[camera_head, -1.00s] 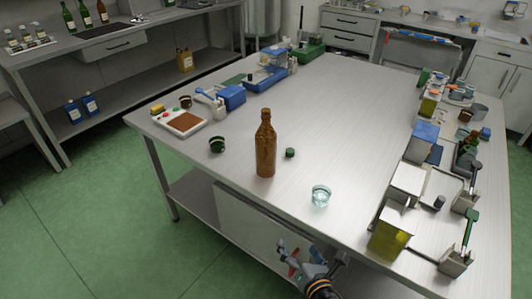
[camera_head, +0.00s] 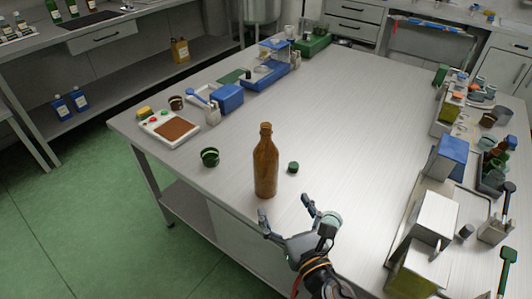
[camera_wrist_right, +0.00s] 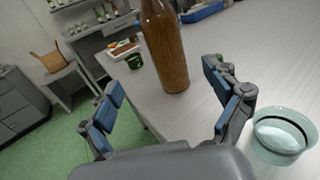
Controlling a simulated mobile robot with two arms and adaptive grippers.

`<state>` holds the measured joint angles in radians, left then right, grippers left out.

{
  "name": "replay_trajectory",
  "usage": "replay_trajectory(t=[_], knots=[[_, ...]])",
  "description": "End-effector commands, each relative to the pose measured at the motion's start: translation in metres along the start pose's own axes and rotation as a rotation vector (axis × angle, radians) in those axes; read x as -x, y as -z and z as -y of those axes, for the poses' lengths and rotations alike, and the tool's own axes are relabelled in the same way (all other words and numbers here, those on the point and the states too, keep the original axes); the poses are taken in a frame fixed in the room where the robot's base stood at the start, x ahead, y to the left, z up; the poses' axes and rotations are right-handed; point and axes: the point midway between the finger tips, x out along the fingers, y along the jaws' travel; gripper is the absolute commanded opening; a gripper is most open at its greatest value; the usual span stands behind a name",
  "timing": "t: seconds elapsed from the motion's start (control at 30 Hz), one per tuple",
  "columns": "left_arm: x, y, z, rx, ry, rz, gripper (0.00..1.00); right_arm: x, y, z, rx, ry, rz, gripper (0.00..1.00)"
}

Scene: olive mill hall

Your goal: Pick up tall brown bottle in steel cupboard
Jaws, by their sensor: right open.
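The tall brown bottle (camera_head: 266,165) stands upright on the steel table (camera_head: 340,130), near its front left edge. My right gripper (camera_head: 286,212) is open and empty, just in front of the bottle at the table's edge. In the right wrist view the bottle (camera_wrist_right: 166,50) stands ahead, between and beyond the two spread fingers (camera_wrist_right: 165,100), not touching them. Its top is cut off there. My left gripper is not in view.
A dark green cup (camera_head: 210,157) and a small green cap (camera_head: 293,168) stand near the bottle. A clear glass bowl (camera_wrist_right: 282,133) is right beside my right finger. Boxes and tools line the table's right side; the middle is clear.

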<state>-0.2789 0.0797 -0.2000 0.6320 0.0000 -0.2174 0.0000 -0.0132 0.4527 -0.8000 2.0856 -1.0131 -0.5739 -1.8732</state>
Motion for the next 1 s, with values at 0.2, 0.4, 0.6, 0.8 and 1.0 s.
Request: replay_trajectory(t=[0.2,0.4,0.6,0.8,1.0], knots=[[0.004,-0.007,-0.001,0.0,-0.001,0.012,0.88,-0.025,-0.002,0.0,-0.002,0.0,0.003,0.89],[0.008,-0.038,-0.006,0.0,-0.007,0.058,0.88,-0.065,-0.002,0.001,-0.001,0.001,0.002,0.89],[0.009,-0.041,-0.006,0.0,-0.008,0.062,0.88,-0.085,0.0,0.001,-0.002,0.0,0.0,0.89],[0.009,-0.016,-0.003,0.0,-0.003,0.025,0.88,-0.104,-0.003,0.005,-0.003,0.001,0.001,0.89],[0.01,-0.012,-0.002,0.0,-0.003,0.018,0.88,-0.132,-0.003,0.007,-0.002,0.0,0.0,0.89]])
